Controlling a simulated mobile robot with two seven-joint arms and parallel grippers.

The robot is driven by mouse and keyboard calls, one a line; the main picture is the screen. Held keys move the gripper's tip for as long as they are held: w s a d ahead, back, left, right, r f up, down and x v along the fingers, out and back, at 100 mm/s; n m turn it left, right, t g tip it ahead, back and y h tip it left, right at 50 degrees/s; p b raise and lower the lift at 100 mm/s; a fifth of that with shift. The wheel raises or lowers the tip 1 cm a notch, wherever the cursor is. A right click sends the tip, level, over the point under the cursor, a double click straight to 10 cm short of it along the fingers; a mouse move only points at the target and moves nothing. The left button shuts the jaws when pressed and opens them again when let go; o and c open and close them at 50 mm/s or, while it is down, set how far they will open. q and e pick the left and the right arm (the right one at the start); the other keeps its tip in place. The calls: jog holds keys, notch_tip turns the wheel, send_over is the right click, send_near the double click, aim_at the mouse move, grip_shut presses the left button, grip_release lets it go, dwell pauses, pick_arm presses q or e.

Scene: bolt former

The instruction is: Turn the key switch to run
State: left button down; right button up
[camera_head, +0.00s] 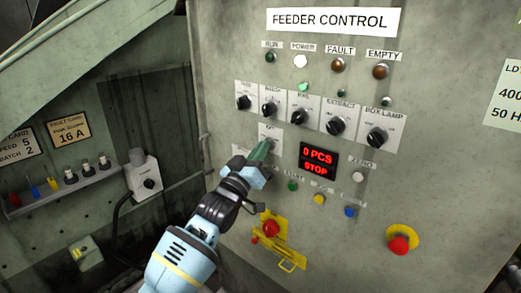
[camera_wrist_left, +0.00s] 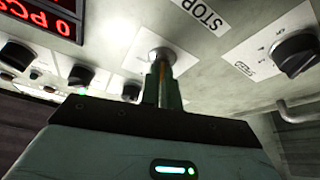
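The key switch sits on a pale label plate (camera_head: 270,131) on the feeder control panel, below the row of black knobs. Its round metal collar (camera_wrist_left: 162,54) shows in the left wrist view. My left gripper (camera_head: 264,149) reaches it from below left, its green fingers pointing at the panel. In the left wrist view the fingers (camera_wrist_left: 164,85) are close together just in front of the collar, with a thin brownish strip between them that looks like the key. The fingers hide most of the key, so its angle is unclear. My right gripper is in neither view.
A red display (camera_head: 318,161) reads 0 PCS and STOP. Black selector knobs (camera_head: 336,127) line the panel above. Small push buttons, a red button with yellow guard (camera_head: 270,229) and a red mushroom button (camera_head: 399,245) are below. A tool shelf (camera_head: 60,188) is at left.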

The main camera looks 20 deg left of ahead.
pick_arm(q)
jog(key=shift+a+m+g+h+p, duration=0.1)
jog(key=shift+m+g+h+p, duration=0.9)
jog(key=shift+m, duration=2.05)
jog(key=shift+a+m+g+h+p, duration=0.15)
jog(key=shift+m+g+h, duration=0.4)
jog(key=shift+m+h, duration=1.75)
jog(key=shift+d+m+g+h+p, duration=0.1)
jog(key=shift+m+g+h+p, duration=0.6)
jog(key=shift+m, duration=3.05)
jog(key=c, duration=1.6)
grip_release()
jog(key=shift+w, duration=0.1)
jog(key=shift+c, duration=0.2)
jog(key=v, duration=0.8)
jog(key=shift+r, duration=0.15)
